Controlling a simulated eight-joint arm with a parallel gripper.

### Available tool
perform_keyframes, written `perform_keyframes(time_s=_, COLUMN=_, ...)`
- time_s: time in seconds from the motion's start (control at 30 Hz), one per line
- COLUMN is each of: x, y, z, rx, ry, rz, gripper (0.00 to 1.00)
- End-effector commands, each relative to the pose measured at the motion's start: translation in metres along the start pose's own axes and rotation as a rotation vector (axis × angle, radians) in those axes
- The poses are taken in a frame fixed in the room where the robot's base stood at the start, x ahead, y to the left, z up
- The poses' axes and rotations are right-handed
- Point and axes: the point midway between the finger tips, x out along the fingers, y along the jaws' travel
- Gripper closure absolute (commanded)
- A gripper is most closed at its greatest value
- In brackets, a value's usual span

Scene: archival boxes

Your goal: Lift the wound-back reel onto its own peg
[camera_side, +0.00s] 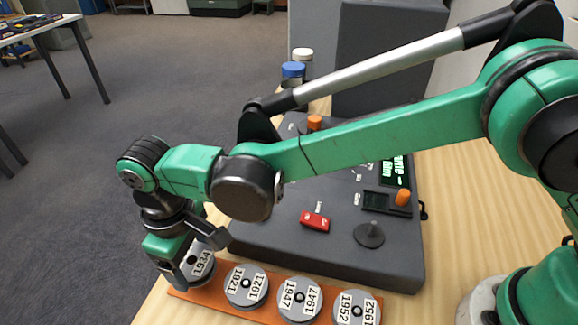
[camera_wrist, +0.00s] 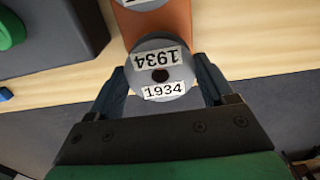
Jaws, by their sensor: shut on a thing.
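A grey reel labelled 1934 (camera_side: 204,268) sits at the left end of the orange rack (camera_side: 192,293). In the wrist view the 1934 reel (camera_wrist: 184,74) shows its dark centre hole, over the end of the rack (camera_wrist: 174,22). My gripper (camera_side: 197,258) is shut on this reel, one finger on each side, as the wrist view (camera_wrist: 162,74) shows. I cannot tell whether the reel is seated on a peg or raised. Reels labelled 1921 (camera_side: 246,296), 1947 (camera_side: 299,310) and 1952 (camera_side: 355,314) stand along the rack to the right.
Behind the rack is a dark grey machine (camera_side: 290,240) with a bare black spindle (camera_side: 369,236), a red switch (camera_side: 315,221), orange knobs and a green display. Blue-lidded (camera_side: 293,70) and white-lidded jars stand at the back. Bare wooden table (camera_side: 450,235) lies right of the machine.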

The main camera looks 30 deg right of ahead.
Motion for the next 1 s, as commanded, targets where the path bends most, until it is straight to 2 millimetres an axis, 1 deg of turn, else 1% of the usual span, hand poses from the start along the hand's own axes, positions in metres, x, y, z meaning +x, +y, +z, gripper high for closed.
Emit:
perform_keyframes(time_s=0.27, x=0.000, y=0.000, z=0.000, rx=0.000, ry=0.000, rz=0.000, gripper=0.79)
perform_keyframes(time_s=0.63, x=0.015, y=0.000, z=0.000, rx=0.000, ry=0.000, rz=0.000, gripper=0.79)
perform_keyframes(time_s=1.0, x=0.015, y=0.000, z=0.000, rx=0.000, ry=0.000, rz=0.000, gripper=0.79)
